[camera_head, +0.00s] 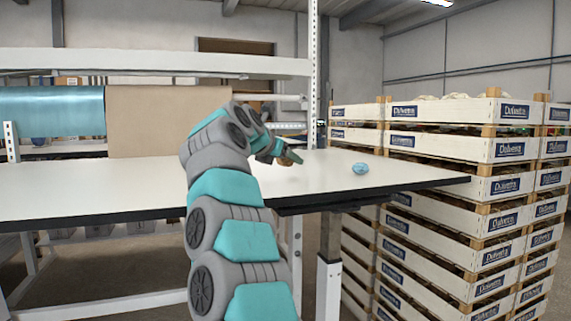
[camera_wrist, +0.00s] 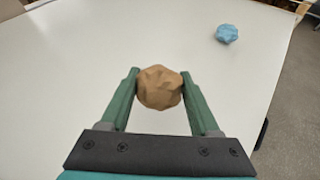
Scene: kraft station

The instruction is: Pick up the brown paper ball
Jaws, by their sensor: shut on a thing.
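The brown paper ball (camera_wrist: 160,88) is crumpled and round. In the wrist view it sits between the two green fingers of my gripper (camera_wrist: 159,90), touching both near their tips. My gripper is shut on it. In the head view my gripper (camera_head: 290,158) is over the white table, and only a small brown part of the ball (camera_head: 286,161) shows beside the fingers. I cannot tell whether the ball touches the table or is just above it.
A light blue paper ball (camera_head: 360,168) lies on the white table (camera_head: 100,180) to the right of my gripper; it also shows in the wrist view (camera_wrist: 227,34). Stacked white crates (camera_head: 455,200) stand beyond the table's right edge. A metal post (camera_head: 313,80) rises behind the table.

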